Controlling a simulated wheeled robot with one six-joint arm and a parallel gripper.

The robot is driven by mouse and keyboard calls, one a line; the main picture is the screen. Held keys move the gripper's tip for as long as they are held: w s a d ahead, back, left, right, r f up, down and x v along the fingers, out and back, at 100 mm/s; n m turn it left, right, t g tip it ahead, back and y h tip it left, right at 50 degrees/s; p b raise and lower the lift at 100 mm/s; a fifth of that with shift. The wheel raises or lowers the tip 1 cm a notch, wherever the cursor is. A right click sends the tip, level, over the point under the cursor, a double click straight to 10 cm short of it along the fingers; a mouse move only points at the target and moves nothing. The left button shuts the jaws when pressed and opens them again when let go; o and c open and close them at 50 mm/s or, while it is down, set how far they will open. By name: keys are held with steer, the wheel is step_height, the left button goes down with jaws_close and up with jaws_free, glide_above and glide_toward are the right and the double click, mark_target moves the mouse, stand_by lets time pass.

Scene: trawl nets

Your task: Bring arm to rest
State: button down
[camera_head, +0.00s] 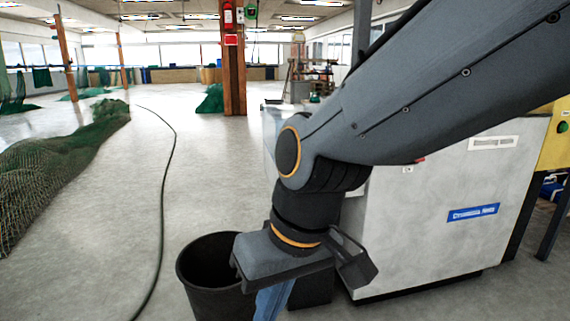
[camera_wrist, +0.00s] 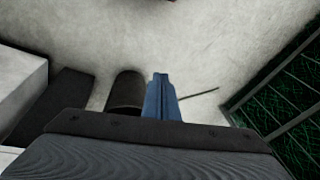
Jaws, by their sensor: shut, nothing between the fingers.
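My arm reaches in from the upper right in the head view and bends down at a joint with an orange ring. My gripper (camera_head: 268,308) points downward, and its blue fingers run off the bottom edge of that view. In the wrist view the blue fingers (camera_wrist: 160,98) are together, with nothing seen between them. In the head view my gripper hangs in front of a black bucket (camera_head: 196,268). The bucket also shows in the wrist view (camera_wrist: 125,92), just left of the fingers.
A white machine cabinet (camera_head: 440,220) stands close on the right, behind the arm. A green net heap (camera_head: 60,160) lies on the left. A dark hose (camera_head: 165,190) runs along the floor. A wooden post (camera_head: 233,70) stands further back. Open floor lies between hose and post.

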steer(key=s+d+f+g+h, duration=0.1)
steer(key=s, duration=0.4)
steer(key=d+r+m+p, duration=0.2)
steer(key=d+r+p, duration=0.5)
steer(key=p, duration=0.5)
steer(key=d+r+m+h+p, duration=0.1)
steer(key=d+r+m+p, duration=0.1)
steer(key=d+r+p, duration=0.5)
steer(key=d+r+m+p, duration=0.2)
steer(key=d+r+p, duration=0.4)
steer(key=r+p, duration=0.8)
steer(key=p, duration=0.5)
steer(key=shift+w+d+r+h, duration=0.15)
steer(key=shift+w+d+h, duration=0.15)
steer(key=shift+d+h, duration=0.1)
